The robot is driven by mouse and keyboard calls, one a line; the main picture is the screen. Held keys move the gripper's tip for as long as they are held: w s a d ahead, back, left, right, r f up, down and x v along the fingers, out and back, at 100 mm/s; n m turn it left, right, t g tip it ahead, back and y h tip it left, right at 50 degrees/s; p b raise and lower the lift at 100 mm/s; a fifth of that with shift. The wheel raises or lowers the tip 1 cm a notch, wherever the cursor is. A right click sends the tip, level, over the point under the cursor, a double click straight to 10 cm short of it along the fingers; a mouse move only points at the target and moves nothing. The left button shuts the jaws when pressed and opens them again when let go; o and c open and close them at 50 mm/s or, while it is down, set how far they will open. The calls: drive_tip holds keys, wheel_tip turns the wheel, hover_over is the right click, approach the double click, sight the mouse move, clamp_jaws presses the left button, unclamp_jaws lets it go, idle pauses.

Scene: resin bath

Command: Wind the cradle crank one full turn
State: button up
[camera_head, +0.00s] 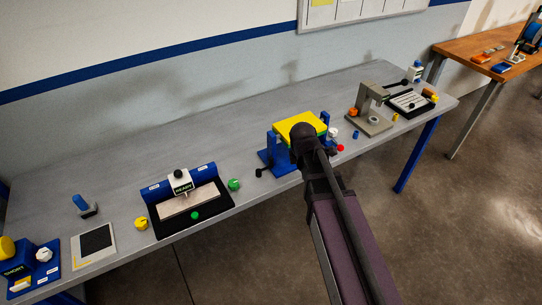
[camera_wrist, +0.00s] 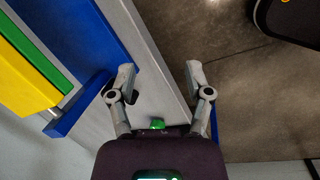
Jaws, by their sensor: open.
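The cradle is a blue stand (camera_head: 278,158) holding a yellow-topped block with a green layer (camera_head: 300,123), near the front of the bench. In the wrist view its blue frame (camera_wrist: 98,30) and the yellow block (camera_wrist: 22,80) fill the left side. A red knob (camera_head: 340,148) shows just right of my arm in the head view; I cannot tell whether it is the crank handle. A black knob (camera_head: 258,173) is at the cradle's left. My gripper (camera_wrist: 160,85) is open and apparently empty, over the bench's edge beside the cradle. The head view hides its fingers behind my arm.
The grey bench (camera_head: 110,200) carries a black-and-blue fixture marked READY (camera_head: 180,184) on the left and a grey press-like stand (camera_head: 370,118) on the right. A small green thing (camera_wrist: 157,123) shows low between my fingers. Open floor (camera_head: 480,190) lies right.

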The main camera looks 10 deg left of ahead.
sight(271, 159)
drive_tip(key=w+a+r+n+t+p, duration=0.1)
drive_tip(key=w+a+r+n+p, duration=0.1)
drive_tip(key=a+n, duration=0.4)
drive_tip(key=w+a+r+n+t+p, duration=0.1)
drive_tip(key=w+a+r+n+p, duration=0.1)
drive_tip(key=a+r+n, duration=0.2)
drive_tip(key=a+n, duration=0.2)
drive_tip(key=n, duration=0.2)
drive_tip(key=shift+w+a, duration=0.3)
drive_tip(key=shift+w, duration=0.05)
drive_tip(key=shift+f, duration=0.2)
drive_tip(key=b+x, duration=1.2)
drive_tip(key=x, duration=0.1)
drive_tip(key=shift+w+f, duration=0.15)
drive_tip(key=shift+f, duration=0.1)
clamp_jaws()
